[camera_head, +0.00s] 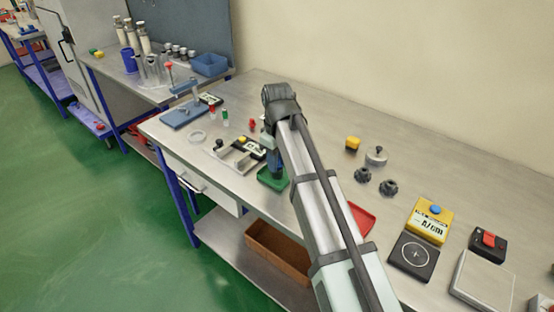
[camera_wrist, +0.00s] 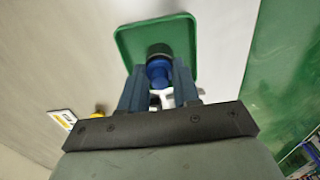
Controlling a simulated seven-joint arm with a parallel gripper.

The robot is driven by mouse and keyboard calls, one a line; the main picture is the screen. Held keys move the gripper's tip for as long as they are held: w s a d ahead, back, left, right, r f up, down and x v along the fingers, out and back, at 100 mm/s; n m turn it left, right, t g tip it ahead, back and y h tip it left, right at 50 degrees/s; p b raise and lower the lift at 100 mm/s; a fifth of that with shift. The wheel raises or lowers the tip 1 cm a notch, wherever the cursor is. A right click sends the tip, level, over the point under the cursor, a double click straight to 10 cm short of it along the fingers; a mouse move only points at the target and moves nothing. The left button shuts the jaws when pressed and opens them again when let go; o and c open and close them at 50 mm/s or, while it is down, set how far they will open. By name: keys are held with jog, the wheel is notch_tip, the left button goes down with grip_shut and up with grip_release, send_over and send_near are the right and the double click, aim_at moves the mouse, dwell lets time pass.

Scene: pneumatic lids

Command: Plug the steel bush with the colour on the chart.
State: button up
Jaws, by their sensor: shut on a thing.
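My gripper (camera_wrist: 158,88) points down over the green tray (camera_wrist: 126,40) in the wrist view. It is shut on a blue plug-like piece (camera_wrist: 158,72). A dark round collar (camera_wrist: 159,49) shows just beyond the blue piece; I cannot tell whether they are joined or whether this is the steel bush. In the head view my gripper (camera_head: 276,162) is above the green tray (camera_head: 272,181), partly hidden by my arm.
A blue press-like stand (camera_head: 184,114) is farther left. A red tray (camera_head: 361,218) and dark knobs (camera_head: 388,187) lie right of my arm.

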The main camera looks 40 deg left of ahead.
jog(key=o, duration=1.1)
notch_tip(320, 180, up, 14)
jog(key=shift+f, duration=0.1)
